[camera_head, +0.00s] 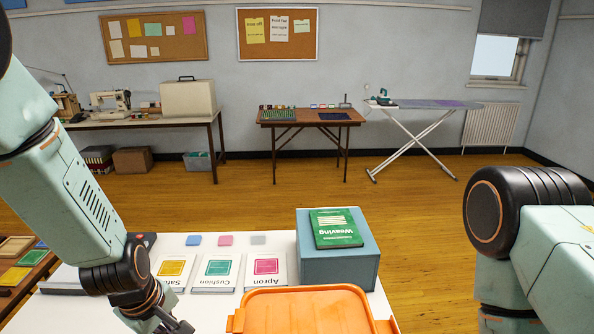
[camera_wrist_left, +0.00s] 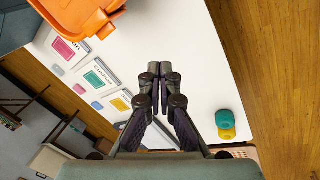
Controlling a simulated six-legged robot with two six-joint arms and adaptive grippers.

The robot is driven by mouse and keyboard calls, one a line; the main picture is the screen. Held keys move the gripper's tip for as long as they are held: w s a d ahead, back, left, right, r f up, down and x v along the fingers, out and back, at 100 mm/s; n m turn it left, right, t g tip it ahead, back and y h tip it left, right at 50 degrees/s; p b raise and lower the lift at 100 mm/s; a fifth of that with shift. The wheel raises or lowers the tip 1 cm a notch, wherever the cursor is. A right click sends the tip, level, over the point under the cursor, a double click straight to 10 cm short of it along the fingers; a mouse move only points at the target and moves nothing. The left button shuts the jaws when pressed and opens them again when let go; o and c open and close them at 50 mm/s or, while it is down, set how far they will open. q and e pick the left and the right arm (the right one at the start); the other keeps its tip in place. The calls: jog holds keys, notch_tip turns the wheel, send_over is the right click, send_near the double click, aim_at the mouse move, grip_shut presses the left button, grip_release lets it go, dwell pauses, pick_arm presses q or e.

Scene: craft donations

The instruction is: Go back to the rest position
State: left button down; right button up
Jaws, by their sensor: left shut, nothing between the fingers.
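My left gripper (camera_head: 178,326) hangs at the lower left of the head view, over the near part of the white table (camera_head: 180,243). In the left wrist view my left gripper (camera_wrist_left: 160,70) has its fingers together, with nothing between them, above the bare white table top. My right arm shows at the right edge of the head view, bent downward. Its gripper is out of the picture.
An orange tub (camera_head: 305,312) stands at the table's near middle. Behind it a blue-grey box (camera_head: 340,268) carries a green Weaving book (camera_head: 336,228). Cards (camera_head: 217,270) lie left of the box. A teal round item (camera_wrist_left: 228,122) and a yellow one lie on the table.

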pick_arm(q)
jog(key=s+f+m+g+b, duration=0.1)
jog(key=s+f+m+b, duration=0.5)
jog(key=s+f+b, duration=0.3)
jog(key=s+f+m+g+b, duration=0.1)
jog(key=s+f+m+b, duration=0.4)
jog(key=s+f, duration=1.3)
notch_tip(320, 180, down, 7)
jog(key=b, duration=0.4)
jog(key=shift+d+m+g+y, duration=0.2)
jog(key=shift+m+g+y, duration=0.1)
jog(key=shift+m+g, duration=0.1)
jog(key=shift+s, duration=0.1)
